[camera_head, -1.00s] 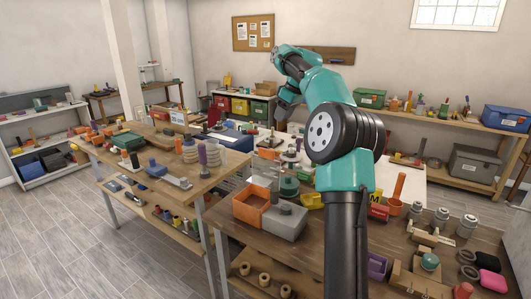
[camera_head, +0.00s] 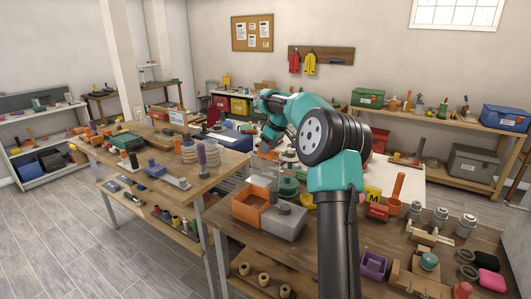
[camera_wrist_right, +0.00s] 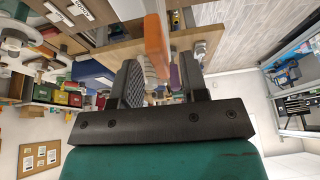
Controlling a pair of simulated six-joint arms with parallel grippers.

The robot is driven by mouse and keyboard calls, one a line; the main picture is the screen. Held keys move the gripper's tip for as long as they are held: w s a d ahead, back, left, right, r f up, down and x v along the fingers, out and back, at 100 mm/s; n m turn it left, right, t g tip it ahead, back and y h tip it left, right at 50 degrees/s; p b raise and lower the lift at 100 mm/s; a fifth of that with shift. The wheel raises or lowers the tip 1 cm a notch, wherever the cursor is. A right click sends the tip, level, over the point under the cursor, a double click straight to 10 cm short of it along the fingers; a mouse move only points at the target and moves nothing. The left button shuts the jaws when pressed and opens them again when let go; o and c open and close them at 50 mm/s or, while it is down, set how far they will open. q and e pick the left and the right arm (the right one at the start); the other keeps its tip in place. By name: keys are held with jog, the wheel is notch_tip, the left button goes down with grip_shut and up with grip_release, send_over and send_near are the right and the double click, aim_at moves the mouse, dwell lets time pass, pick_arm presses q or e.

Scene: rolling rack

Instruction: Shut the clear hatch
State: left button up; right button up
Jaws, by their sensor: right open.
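I cannot clearly make out the clear hatch in either view. My right arm reaches over the right-hand table in the head view, and my right gripper (camera_head: 268,149) points down near the gap between the two tables. In the wrist view, which is turned over, my right gripper (camera_wrist_right: 160,88) is open, with its two dark fingers apart. An orange block (camera_wrist_right: 157,42) and a purple bottle (camera_wrist_right: 174,76) show beyond the gap between the fingers; nothing appears held. My left gripper is not in view.
On the right table are an orange open box (camera_head: 250,206), a grey box (camera_head: 285,222) and several jars. Bare floor (camera_head: 60,240) lies at left.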

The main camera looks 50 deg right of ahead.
aim_at(265, 168)
jog(key=shift+x, duration=1.35)
jog(key=shift+c, duration=0.2)
grip_shut()
